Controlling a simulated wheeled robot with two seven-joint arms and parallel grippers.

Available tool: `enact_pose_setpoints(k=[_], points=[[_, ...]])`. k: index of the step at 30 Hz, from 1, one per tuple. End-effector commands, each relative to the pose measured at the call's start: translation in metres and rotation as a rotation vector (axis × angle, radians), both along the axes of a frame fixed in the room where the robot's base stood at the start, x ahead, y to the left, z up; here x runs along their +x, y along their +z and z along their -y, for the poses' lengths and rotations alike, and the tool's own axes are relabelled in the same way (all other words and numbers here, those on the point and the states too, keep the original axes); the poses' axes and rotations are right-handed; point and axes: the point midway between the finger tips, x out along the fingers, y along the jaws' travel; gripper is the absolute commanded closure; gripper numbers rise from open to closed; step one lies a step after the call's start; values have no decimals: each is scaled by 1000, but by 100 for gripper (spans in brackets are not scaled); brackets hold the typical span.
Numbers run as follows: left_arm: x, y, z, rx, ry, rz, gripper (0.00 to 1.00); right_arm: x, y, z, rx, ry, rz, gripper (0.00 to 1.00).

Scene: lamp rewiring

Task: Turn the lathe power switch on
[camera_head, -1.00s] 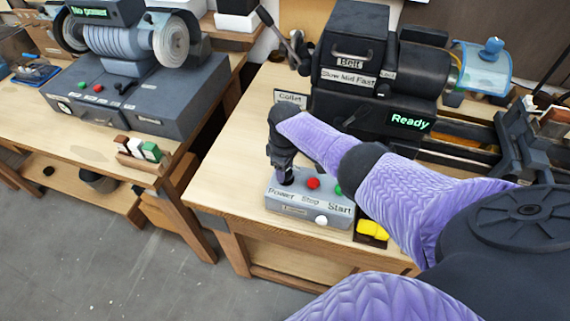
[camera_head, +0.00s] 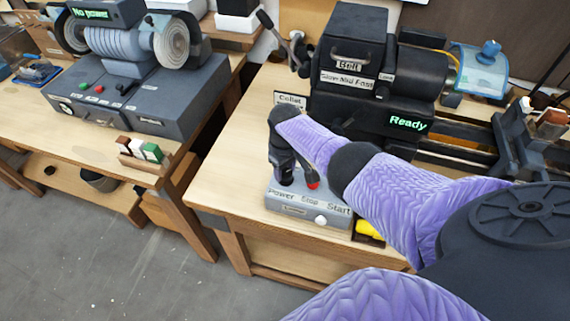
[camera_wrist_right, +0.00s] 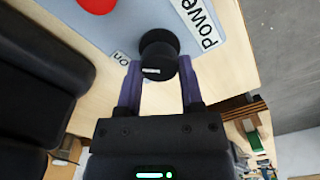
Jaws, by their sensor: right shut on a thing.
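The grey control box (camera_head: 285,208) stands on the lathe bench with labels Power, Stop and Start. Its black power knob (camera_head: 286,178) sits at the left end. In the right wrist view the knob (camera_wrist_right: 158,52) shows a white mark, near a label reading "On" (camera_wrist_right: 121,57). My right gripper (camera_head: 288,170) is over the knob; its two fingers (camera_wrist_right: 159,85) are shut on it, one on each side. The lathe display (camera_head: 408,123) reads "Ready". My left gripper is not in view.
The lathe (camera_head: 375,80) stands behind the box, with a Collet sign (camera_head: 290,99) nearby. A yellow item (camera_head: 370,231) lies right of the box, partly behind my arm. A second bench with a grinder (camera_head: 125,45) showing "No power" is at left.

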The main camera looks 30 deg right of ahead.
Motion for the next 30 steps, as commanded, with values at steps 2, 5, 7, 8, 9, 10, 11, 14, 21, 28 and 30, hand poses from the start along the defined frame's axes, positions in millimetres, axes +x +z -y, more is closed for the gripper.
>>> enact_pose_setpoints(k=[2, 5, 7, 8, 9, 10, 11, 14, 21, 28, 30], points=[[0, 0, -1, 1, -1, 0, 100, 1, 1, 0, 1, -1, 4, 100], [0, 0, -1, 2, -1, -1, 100, 1, 1, 0, 1, -1, 4, 100], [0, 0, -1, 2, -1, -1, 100, 1, 1, 0, 1, -1, 4, 39], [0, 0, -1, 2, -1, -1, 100, 1, 1, 0, 1, -1, 3, 33], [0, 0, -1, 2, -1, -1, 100, 1, 1, 0, 1, -1, 3, 24], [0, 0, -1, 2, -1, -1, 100, 1, 1, 0, 1, 0, 3, 18], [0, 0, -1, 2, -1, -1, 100, 1, 1, 0, 1, 0, 3, 16], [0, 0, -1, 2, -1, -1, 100, 1, 0, 0, 0, 0, 2, 16], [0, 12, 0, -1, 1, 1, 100, 1, 16, 0, 0, 0, 3, 16], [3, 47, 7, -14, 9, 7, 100, 1, 76, 1, -1, 1, 5, 16], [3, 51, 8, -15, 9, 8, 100, 1, 88, 0, 0, 1, 4, 16]])
